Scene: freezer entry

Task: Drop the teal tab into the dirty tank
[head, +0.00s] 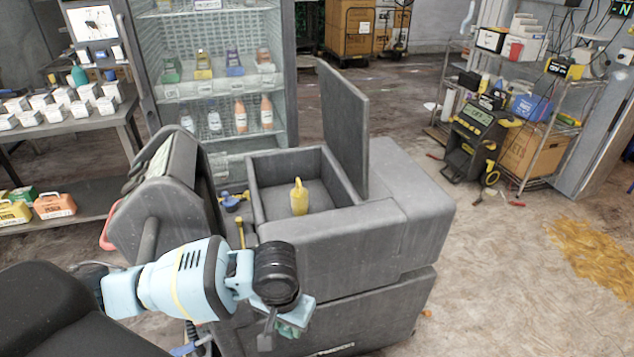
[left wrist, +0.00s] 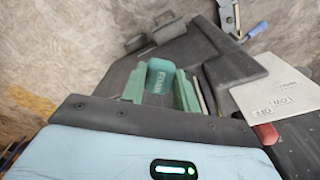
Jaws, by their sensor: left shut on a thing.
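The teal tab (left wrist: 161,75), a small block with raised lettering, sits between the green fingers of my left gripper (left wrist: 160,90) in the left wrist view. The gripper is shut on it. In the head view my left gripper (head: 288,326) hangs low in front of the grey machine; its fingers and the tab are mostly hidden by the wrist. An open-topped square tank (head: 262,208) with its lid (head: 343,125) raised is behind and above the gripper. No label shows whether this is the dirty tank. My right gripper is not in view.
A yellow-handled lever (head: 240,232) and a blue knob (head: 231,204) sit left of the tank. The machine's dark console (head: 165,195) rises further left. A glass-fronted cabinet (head: 215,90) stands behind. The floor at right is mostly open, with a yellow patch (head: 592,255).

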